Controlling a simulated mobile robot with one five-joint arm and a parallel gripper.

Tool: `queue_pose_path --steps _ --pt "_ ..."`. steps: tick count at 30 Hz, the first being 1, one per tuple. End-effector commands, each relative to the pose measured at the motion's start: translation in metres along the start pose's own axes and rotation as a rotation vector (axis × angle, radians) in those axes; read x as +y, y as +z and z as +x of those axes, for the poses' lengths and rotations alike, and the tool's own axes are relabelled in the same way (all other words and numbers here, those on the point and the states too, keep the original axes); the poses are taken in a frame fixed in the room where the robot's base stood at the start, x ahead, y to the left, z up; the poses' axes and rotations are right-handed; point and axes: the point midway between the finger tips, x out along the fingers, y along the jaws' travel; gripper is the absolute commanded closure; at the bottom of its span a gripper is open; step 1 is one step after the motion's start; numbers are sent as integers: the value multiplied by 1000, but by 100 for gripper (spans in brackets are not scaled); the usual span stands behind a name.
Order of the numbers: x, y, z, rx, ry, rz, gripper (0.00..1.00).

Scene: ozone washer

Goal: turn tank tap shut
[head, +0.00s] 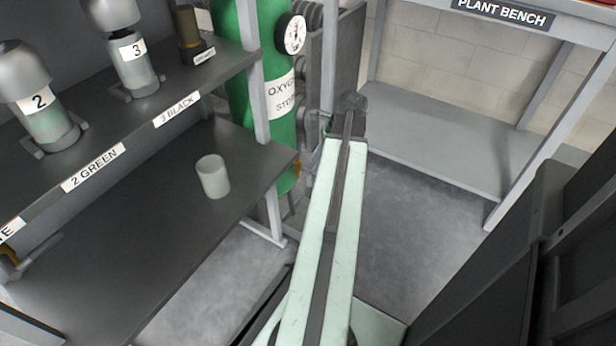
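My pale green arm reaches up the middle of the head view, and its dark end, my gripper (350,107), is beside the grey frame right of the green cylinder. Its fingers are too small and dark to tell open from shut. At the far left edge there is a brass fitting (9,262) with a grey bar (38,246) beside it. It may be the tank tap, but the picture's edge cuts it off. My gripper is far from it. No tank shows clearly with it.
A white cup (213,176) stands on the lower dark shelf (130,240). Numbered bottles (134,62) stand on the upper shelf (225,60). A green oxygen cylinder (250,110) with a gauge (291,34) is behind. The plant bench (440,135) is at right; floor (425,230) before it is clear.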

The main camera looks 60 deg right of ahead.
Motion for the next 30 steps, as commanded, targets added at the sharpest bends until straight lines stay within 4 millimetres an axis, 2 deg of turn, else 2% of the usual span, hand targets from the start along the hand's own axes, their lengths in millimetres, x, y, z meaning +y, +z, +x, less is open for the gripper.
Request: queue_pose_path --steps 9,12,21,25,30 --pt "0 -6 58 0 -1 2 62" --pt "0 -5 70 0 -1 3 62" --pt "0 -3 70 0 -2 4 62" --pt "0 -3 70 0 -2 4 98" --pt "0 -4 70 0 -1 4 100"
